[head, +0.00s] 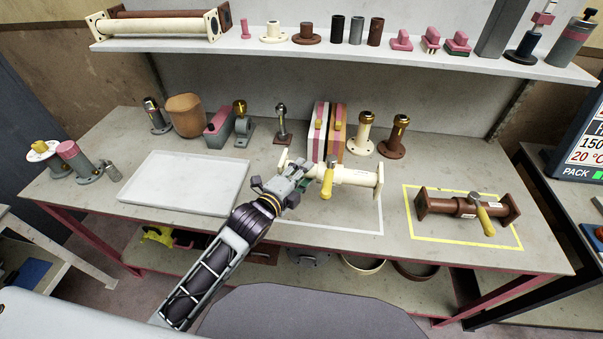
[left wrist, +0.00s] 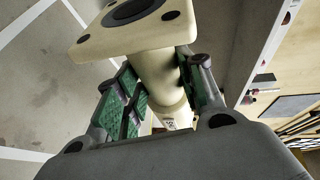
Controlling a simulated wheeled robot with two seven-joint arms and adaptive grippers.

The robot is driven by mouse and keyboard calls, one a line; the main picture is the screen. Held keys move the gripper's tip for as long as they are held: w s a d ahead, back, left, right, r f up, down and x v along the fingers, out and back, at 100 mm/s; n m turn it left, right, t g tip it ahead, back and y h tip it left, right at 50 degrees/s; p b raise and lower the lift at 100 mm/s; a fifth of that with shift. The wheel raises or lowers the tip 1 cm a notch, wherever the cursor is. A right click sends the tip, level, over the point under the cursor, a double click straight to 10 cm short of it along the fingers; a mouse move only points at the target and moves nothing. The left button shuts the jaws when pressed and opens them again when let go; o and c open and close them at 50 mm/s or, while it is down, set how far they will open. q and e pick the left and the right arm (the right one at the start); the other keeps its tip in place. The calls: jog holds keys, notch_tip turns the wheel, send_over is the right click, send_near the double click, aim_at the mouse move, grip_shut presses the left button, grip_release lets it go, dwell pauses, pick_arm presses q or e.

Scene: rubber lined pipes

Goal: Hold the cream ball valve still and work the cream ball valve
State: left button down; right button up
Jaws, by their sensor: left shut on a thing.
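The cream ball valve (head: 352,176) lies on the bench within a white outlined area, with square end flanges and a yellow lever handle (head: 327,182) at its middle. My left gripper (head: 289,183) is at the valve's left end. In the left wrist view my left gripper (left wrist: 160,95) is shut around the cream pipe body (left wrist: 155,75), just behind the square flange (left wrist: 130,28). Green pads show on the fingers. The lever is not visible in the wrist view. My right gripper is in neither view.
A brown ball valve (head: 465,207) with a yellow lever lies in a yellow outlined area to the right. A white tray (head: 185,182) lies to the left. Flanged posts, a striped box (head: 327,132) and a tan cup (head: 186,115) stand behind. A shelf (head: 350,58) hangs above.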

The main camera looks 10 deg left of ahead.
pick_arm(q)
jog(key=shift+f, duration=0.35)
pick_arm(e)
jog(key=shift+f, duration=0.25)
pick_arm(q)
jog(key=shift+f+b, duration=0.55)
jog(key=shift+f, duration=0.25)
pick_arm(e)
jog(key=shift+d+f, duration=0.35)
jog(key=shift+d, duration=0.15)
pick_arm(q)
jog(key=shift+f, duration=0.15)
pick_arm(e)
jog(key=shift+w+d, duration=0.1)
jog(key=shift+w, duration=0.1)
pick_arm(q)
jog(key=shift+f+b, duration=0.35)
jog(key=shift+f, duration=0.2)
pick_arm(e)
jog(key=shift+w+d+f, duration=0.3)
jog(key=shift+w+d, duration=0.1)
pick_arm(q)
jog(key=shift+f, duration=0.3)
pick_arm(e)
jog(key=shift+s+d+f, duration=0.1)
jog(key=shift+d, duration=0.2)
